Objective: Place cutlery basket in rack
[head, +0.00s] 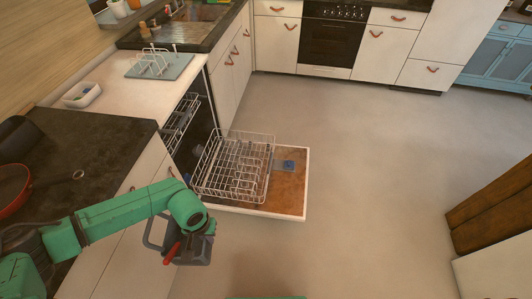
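The dishwasher's wire rack (238,165) is pulled out over the open door, and its basket area looks empty. My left gripper (198,236) is at the end of the green arm, in front of the counter and nearer to me than the rack. The grey cutlery basket (195,254) hangs at this gripper in the air, with a looped handle on its left and a red-handled item in it. The fingertips are hidden, but nothing else supports the basket. My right gripper is not in view.
The open dishwasher door (292,190) juts over the floor. The dark counter (95,150) at left carries a red pan (12,190). A drying mat (160,68) and white tub (82,95) stand on the pale counter. The floor (370,180) right of the door is clear.

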